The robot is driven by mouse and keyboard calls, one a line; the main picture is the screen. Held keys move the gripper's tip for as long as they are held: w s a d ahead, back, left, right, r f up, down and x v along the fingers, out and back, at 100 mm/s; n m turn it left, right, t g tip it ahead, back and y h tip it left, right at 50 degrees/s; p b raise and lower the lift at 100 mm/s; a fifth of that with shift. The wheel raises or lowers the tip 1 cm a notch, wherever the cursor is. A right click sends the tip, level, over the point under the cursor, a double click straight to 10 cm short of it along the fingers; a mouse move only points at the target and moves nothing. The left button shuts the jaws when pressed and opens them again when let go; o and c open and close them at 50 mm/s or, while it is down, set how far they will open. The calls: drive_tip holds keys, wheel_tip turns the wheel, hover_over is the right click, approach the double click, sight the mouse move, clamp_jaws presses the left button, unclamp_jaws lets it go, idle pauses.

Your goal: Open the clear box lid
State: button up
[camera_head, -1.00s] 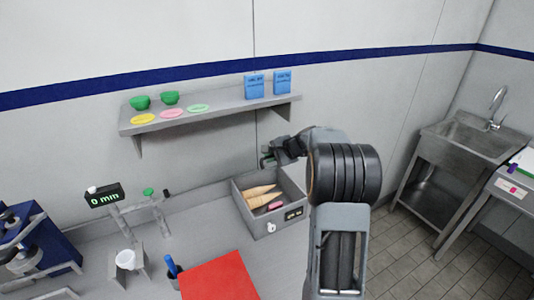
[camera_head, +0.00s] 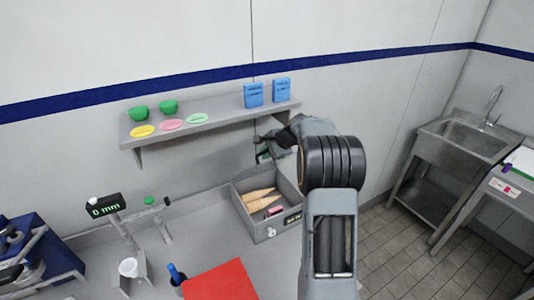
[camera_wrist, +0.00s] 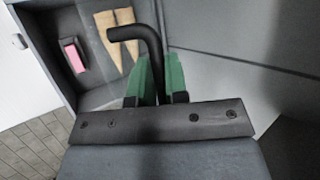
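The grey open-topped box (camera_head: 258,231) stands on the bench against the back wall. It holds tan cones (camera_head: 259,200) and a small pink item (camera_head: 274,211), which also show in the wrist view, the cones (camera_wrist: 116,42) beside the pink item (camera_wrist: 74,55). The clear lid itself is hard to make out. My gripper (camera_head: 264,153) is above the box's back part. In the wrist view the green fingers of my gripper (camera_wrist: 159,78) are closed around a black bent handle (camera_wrist: 148,36), which looks like the lid's handle.
A wall shelf (camera_head: 215,122) with green bowls, coloured discs and blue boxes (camera_head: 254,95) is close behind and left of my gripper. A red mat (camera_head: 220,282), a blue-capped bottle (camera_head: 175,274) and a display stand (camera_head: 104,206) are on the bench. A sink (camera_head: 465,140) stands right.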

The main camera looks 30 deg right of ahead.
drive_tip(key=shift+o, duration=0.6)
drive_tip(key=shift+r, duration=0.1)
drive_tip(key=shift+s+d+r, duration=0.25)
drive_tip(key=shift+r, duration=0.05)
drive_tip(key=b+v, duration=0.3)
drive_tip(key=v, duration=0.9)
drive_tip(key=shift+s+r, duration=0.25)
drive_tip(key=shift+r, duration=0.05)
drive_tip(key=shift+d, duration=0.1)
